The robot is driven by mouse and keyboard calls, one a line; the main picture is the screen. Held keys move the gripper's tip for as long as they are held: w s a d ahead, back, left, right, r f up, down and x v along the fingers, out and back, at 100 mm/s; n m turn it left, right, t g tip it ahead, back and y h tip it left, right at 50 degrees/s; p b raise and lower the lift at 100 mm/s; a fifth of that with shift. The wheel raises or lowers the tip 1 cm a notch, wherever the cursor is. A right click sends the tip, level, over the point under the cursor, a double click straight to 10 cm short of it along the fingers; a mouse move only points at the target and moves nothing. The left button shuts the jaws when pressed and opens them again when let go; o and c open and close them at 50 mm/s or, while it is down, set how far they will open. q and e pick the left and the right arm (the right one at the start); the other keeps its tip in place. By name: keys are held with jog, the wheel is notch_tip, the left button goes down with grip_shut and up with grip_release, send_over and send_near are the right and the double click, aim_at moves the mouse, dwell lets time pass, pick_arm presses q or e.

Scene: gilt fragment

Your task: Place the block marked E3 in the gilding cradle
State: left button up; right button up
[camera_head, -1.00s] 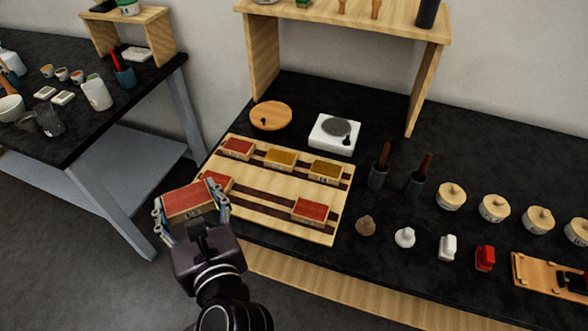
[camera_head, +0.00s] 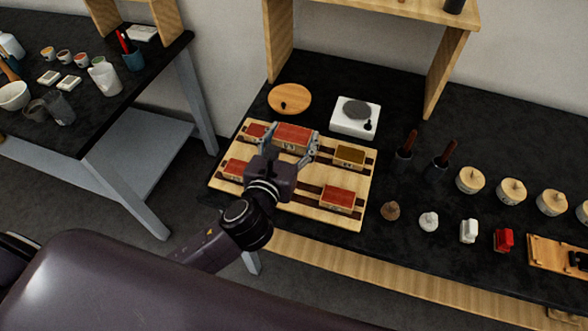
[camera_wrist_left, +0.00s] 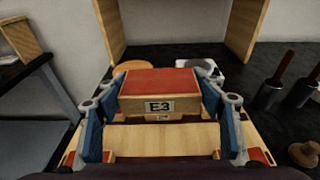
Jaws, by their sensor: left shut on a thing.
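My left gripper (camera_head: 289,146) is shut on the block marked E3 (camera_head: 293,136), a wooden block with a red top. Its E3 label is readable in the left wrist view (camera_wrist_left: 160,106), with the blue-padded fingers on both ends. The block is over the back row of a pale wooden board with dark strips (camera_head: 290,208); a small gap or contact below it cannot be told. The board, possibly the gilding cradle, also holds red blocks (camera_head: 340,198) and a gold-topped block (camera_head: 350,155). The middle of the back row is hidden by the held block. My right gripper is not in view.
A round wooden lid (camera_head: 290,98) and a white square dish (camera_head: 355,117) stand behind the board. Two dark-handled tools (camera_head: 405,146) in holders, lidded pots (camera_head: 470,180) and small figures stand right. A wooden shelf (camera_head: 447,70) rises behind.

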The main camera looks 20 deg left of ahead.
pick_arm(q)
notch_tip(320, 180, down, 10)
jog(key=shift+b, duration=0.95)
notch_tip(320, 180, down, 4)
jog(key=shift+a+r+b, duration=0.1)
jog(key=shift+r+b, duration=0.05)
jog(key=shift+b, duration=0.55)
jog(key=shift+f, duration=0.25)
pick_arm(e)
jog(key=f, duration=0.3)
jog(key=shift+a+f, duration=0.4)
pick_arm(q)
jog(key=o, duration=1.2)
jog(key=shift+f, duration=0.1)
jog(key=shift+c, duration=0.2)
